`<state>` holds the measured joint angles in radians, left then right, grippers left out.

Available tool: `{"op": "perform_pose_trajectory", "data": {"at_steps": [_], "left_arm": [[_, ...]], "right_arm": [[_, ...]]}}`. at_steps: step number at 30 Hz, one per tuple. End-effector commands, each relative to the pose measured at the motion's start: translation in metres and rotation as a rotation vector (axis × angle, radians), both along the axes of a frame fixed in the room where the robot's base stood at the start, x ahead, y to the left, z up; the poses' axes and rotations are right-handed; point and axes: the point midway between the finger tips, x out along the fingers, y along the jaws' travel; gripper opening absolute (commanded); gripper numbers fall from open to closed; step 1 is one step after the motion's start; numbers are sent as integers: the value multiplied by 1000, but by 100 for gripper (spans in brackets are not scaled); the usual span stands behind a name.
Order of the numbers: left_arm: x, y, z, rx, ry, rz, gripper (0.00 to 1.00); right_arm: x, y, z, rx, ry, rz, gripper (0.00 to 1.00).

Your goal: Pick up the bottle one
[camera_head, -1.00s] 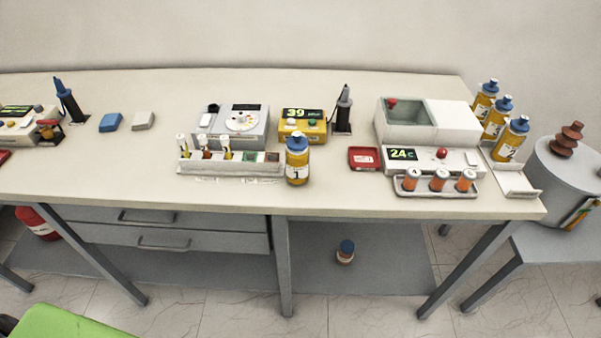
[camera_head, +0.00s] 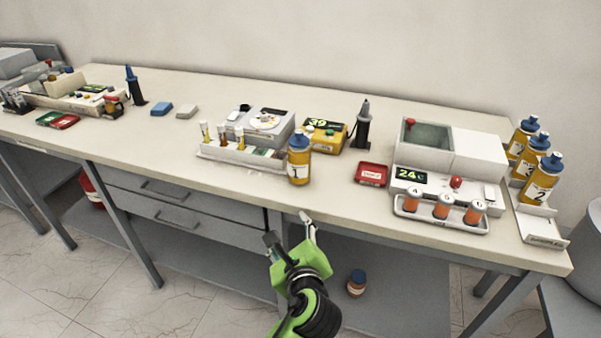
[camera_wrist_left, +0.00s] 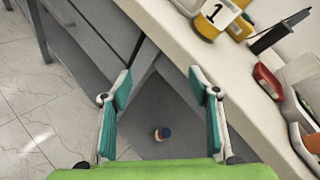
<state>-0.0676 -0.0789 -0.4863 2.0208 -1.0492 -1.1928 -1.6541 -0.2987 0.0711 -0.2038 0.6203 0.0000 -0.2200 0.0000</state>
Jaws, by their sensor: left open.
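Bottle one (camera_head: 299,160) is yellow with a blue cap and a white label marked 1. It stands upright near the front edge of the bench, in front of the yellow meter. In the left wrist view bottle one (camera_wrist_left: 214,18) shows at the top, partly cut off by the frame. My left gripper (camera_head: 289,230) is open and empty. It is in front of the bench edge, nearer than the bottle and apart from it. In the left wrist view its two teal-padded fingers (camera_wrist_left: 160,92) are spread wide. My right gripper is not in view.
A rack of vials (camera_head: 243,156) stands just left of the bottle. A red tray (camera_head: 371,174) and a rack of orange-filled jars (camera_head: 440,212) are to its right. Several similar bottles (camera_head: 541,180) stand at the right end. A small bottle (camera_head: 356,284) is on the lower shelf.

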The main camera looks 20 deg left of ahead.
Motion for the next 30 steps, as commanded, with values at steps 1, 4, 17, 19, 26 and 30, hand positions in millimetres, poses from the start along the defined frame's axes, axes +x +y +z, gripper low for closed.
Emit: {"op": "perform_pose_trajectory", "data": {"at_steps": [1,4,17,19,26,30], "left_arm": [[1,1,13,36,-12,0,56],[8,-4,31,142,-16,-27,56],[31,-37,115,640,-34,-102,56],[35,-37,120,672,-32,-103,56],[70,-19,122,682,-32,-102,56],[92,-7,121,680,-32,-103,56]], "right_arm": [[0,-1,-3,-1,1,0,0],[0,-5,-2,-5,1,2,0],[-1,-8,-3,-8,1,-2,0],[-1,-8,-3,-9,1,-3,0],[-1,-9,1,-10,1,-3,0],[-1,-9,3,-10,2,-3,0]]}}
